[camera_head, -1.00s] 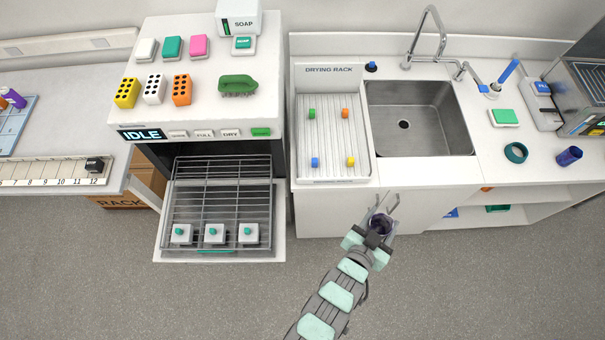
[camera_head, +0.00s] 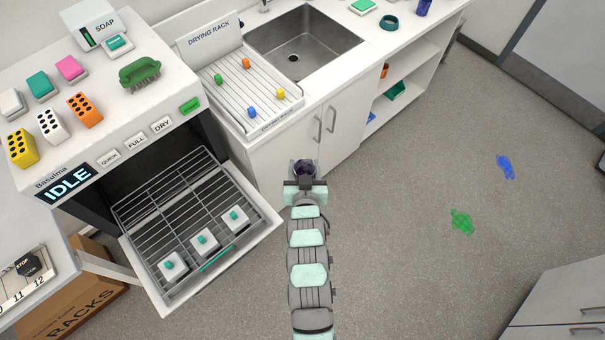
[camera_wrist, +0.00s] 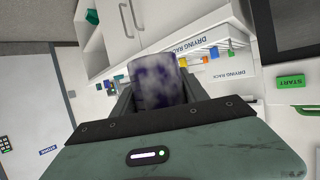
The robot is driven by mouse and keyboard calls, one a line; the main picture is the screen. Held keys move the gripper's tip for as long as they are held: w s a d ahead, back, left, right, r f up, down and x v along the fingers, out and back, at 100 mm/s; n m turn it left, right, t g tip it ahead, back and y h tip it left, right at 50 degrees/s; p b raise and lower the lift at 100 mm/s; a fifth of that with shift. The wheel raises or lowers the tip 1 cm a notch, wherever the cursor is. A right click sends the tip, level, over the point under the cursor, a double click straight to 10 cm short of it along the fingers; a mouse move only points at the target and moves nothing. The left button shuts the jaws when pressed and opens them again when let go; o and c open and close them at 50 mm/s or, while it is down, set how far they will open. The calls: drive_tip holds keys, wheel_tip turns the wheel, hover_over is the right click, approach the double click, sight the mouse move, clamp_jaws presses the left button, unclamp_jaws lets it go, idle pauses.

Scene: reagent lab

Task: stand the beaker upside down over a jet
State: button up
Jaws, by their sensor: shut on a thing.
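My gripper (camera_head: 305,179) is shut on the beaker (camera_head: 304,167), a small glass with dark purple stains. In the wrist view the beaker (camera_wrist: 158,80) stands between the fingers, its far end hidden from me. I cannot tell surely which way its mouth faces. Three white blocks with teal jets, the left jet (camera_head: 170,264), the middle jet (camera_head: 203,239) and the right jet (camera_head: 234,215), sit in a row near the front of the pulled-out washer rack (camera_head: 165,201). My gripper is to the right of the rack, in front of the cabinet, apart from the jets.
The washer door (camera_head: 262,222) is folded down, and its display (camera_head: 66,184) reads IDLE. The drying rack (camera_head: 232,95), with several coloured pegs, and the sink (camera_head: 290,55) are behind. A cardboard box (camera_head: 77,303) is at lower left. The floor at right is clear apart from stains.

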drive_tip(key=b, duration=0.1)
drive_tip(key=n+h+b, duration=0.1)
drive_tip(key=shift+a+f+n+b, duration=0.15)
drive_tip(key=shift+f+n+b, duration=0.15)
drive_tip(key=shift+f+b, duration=0.1)
drive_tip(key=shift+r+n+h+b, duration=0.1)
drive_tip(key=shift+n+h+b, duration=0.6)
drive_tip(key=shift+b, duration=0.55)
drive_tip(key=shift+s+r, duration=0.1)
drive_tip(key=shift+r, duration=0.1)
